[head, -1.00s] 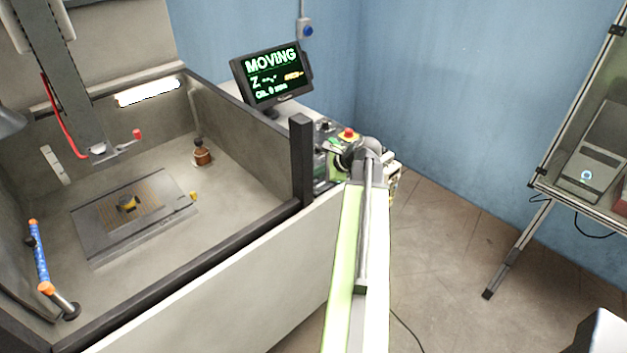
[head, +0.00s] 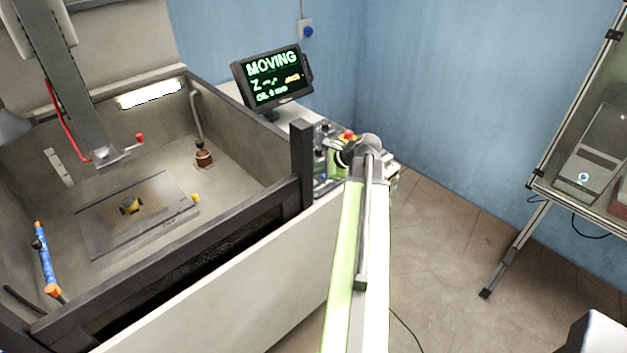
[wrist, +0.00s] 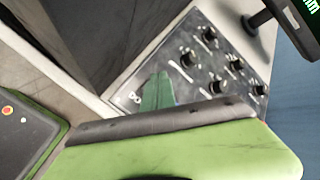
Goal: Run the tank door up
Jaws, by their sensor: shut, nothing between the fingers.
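The tank door (head: 175,248) is a dark-framed panel at the front of the tank (head: 245,155). Its top rail stands above the white front panel (head: 235,285), with a dark strip of door showing between them. The control panel (wrist: 196,60) carries several black knobs in the wrist view. It is partly hidden behind my arm in the head view (head: 322,150). My gripper (wrist: 158,92) is shut and empty, its green fingertips over the panel's near edge beside the knobs. I cannot tell which control it touches, if any. The monitor (head: 272,75) reads MOVING.
A red button (head: 348,135) sits by my arm. A glass-sided cabinet (head: 590,150) stands at right.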

